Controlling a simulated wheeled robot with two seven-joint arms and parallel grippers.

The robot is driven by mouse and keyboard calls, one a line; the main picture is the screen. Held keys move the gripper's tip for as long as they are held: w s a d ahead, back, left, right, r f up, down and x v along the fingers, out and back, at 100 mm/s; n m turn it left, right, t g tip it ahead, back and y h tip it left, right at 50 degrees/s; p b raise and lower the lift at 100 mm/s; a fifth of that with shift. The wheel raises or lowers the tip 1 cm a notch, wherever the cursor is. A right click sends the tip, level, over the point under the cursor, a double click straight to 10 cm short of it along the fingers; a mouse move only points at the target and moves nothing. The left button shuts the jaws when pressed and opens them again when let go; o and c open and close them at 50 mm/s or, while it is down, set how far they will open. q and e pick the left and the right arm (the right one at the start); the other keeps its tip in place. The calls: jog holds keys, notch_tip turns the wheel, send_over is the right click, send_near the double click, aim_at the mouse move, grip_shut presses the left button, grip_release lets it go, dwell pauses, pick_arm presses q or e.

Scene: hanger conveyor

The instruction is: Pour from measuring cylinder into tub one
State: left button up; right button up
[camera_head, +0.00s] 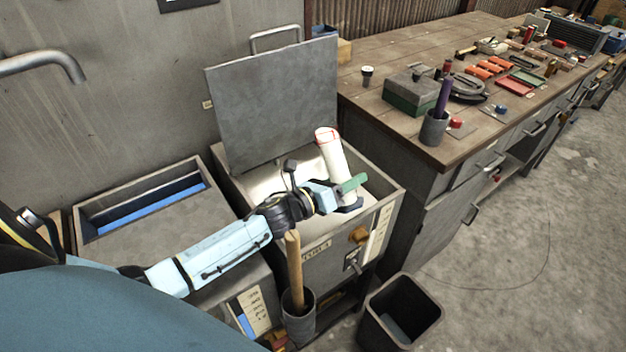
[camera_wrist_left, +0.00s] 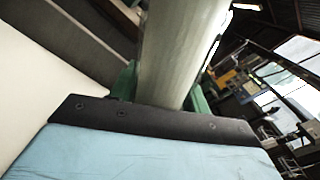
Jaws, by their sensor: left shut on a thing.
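The measuring cylinder (camera_head: 333,155) is a white tube with a red rim at its top end. My left gripper (camera_head: 350,188) is shut on it near its lower part. The cylinder leans slightly, its red-rimmed end up and to the left, over the open tub one (camera_head: 390,189). In the left wrist view the cylinder (camera_wrist_left: 182,50) rises between the green fingers (camera_wrist_left: 165,90). The tub's grey lid (camera_head: 275,100) stands raised at the back. Whether anything is flowing from the cylinder cannot be seen. My right gripper is not in view.
A second tub (camera_head: 205,170) with a blue inside stands to the left. A wooden-handled tool (camera_head: 294,270) stands in a grey holder in front. A black bin (camera_head: 400,312) is on the floor. A cluttered wooden workbench (camera_head: 385,95) stands to the right.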

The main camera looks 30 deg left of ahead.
pick_arm(q)
jog(key=shift+d+r, duration=0.15)
jog(key=shift+s+d+n+p, duration=0.15)
jog(key=shift+d+n+p, duration=0.2)
jog(key=shift+n, duration=0.25)
jog(key=shift+d, duration=0.1)
jog(key=shift+s+d+n+p, duration=0.15)
jog(key=shift+d+n+p, duration=0.15)
jog(key=shift+n, duration=0.3)
jog(key=shift+s+d, duration=0.1)
jog(key=shift+d, duration=0.1)
jog(key=shift+s+d+n, duration=0.1)
jog(key=shift+d+n, duration=0.15)
jog(key=shift+n, duration=0.35)
jog(key=shift+d+p, duration=0.15)
jog(key=shift+p, duration=0.15)
jog(key=shift+s+d+n, duration=0.15)
jog(key=shift+d+n, duration=0.05)
jog(key=shift+n, duration=0.4)
